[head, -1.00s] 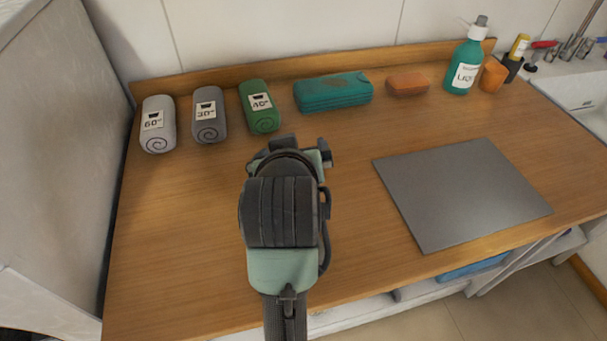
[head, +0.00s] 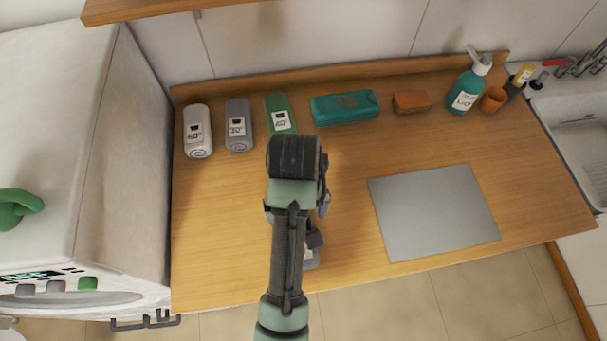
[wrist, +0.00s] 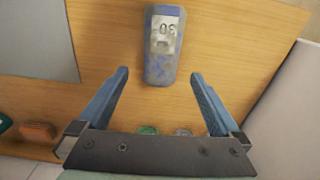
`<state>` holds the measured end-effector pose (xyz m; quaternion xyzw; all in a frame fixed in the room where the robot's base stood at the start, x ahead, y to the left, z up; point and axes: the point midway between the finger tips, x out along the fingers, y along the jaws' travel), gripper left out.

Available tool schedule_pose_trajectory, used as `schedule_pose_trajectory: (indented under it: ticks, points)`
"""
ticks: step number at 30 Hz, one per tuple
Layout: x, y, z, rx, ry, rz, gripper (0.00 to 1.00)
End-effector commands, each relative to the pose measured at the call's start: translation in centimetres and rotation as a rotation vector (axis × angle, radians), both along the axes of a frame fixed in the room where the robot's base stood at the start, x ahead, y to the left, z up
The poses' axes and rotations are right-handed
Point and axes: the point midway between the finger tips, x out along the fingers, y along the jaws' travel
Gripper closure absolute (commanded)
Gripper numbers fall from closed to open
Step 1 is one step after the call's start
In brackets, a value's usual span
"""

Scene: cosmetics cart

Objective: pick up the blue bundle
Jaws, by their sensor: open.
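The blue bundle (wrist: 160,70) is a blue-grey roll with a white label, lying on the wooden counter in the upper middle of the wrist view. In the head view a small part of a greyish bundle (head: 311,260) shows near the counter's front edge, mostly hidden by my arm. My gripper (wrist: 159,75) is open in the wrist view, with one finger to each side of the bundle's near end. Nothing is held. Whether the fingers are at the bundle's height cannot be told. In the head view the gripper is largely behind my arm.
A teal case (head: 345,107), orange block (head: 412,101), soap bottle (head: 467,88) and orange cup (head: 493,99) follow rightwards. A grey mat (head: 433,212) lies right. A white appliance (head: 120,150) borders the left.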

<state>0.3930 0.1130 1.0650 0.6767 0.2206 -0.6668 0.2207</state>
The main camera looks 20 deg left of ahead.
Motion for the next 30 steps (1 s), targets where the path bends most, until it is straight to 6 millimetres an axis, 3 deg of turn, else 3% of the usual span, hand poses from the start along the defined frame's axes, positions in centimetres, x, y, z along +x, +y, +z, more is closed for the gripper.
schedule_pose_trajectory:
  ticks: [2,15,23,30]
  points:
    - [-0.4,0.0,0.0,-0.005,0.016,0.005,0.00]
    - [-0.4,-0.1,-6.9,-0.006,0.019,0.003,0.00]
    - [-0.5,-0.1,-8.7,-0.006,0.019,0.003,0.00]
    - [-0.6,0.0,-11.9,-0.006,0.018,0.004,0.00]
